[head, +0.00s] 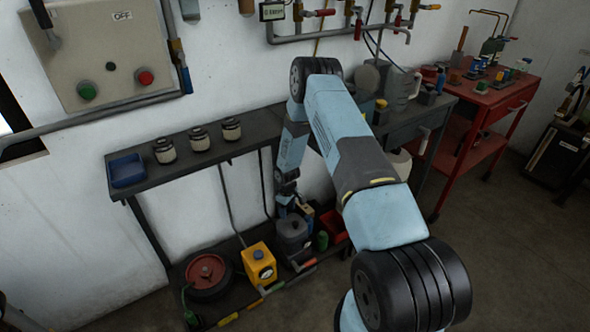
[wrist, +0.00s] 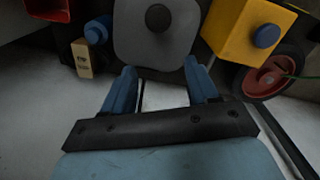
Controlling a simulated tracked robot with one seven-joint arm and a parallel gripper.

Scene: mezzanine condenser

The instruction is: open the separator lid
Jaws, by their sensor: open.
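The separator appears to be the grey vessel (head: 292,240) on the low shelf under the bench. In the wrist view its grey lid (wrist: 150,48) fills the top middle, with a round black knob (wrist: 158,18) on it. The lid looks closed, though its rim is partly cut off by the frame. My gripper (wrist: 160,72) is open and empty, its two blue fingers pointing toward the lid with the knob beyond their tips. In the head view my gripper (head: 291,205) hangs just above the vessel, partly hidden. I cannot tell whether it touches.
A yellow box (head: 259,264) with a dark-blue cap and a red wheel-like reel (head: 207,271) sit left of the vessel. A red bin (head: 333,226) is right of it. A tan block (wrist: 82,58) lies close by in the wrist view. The bench top (head: 205,160) overhangs behind.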

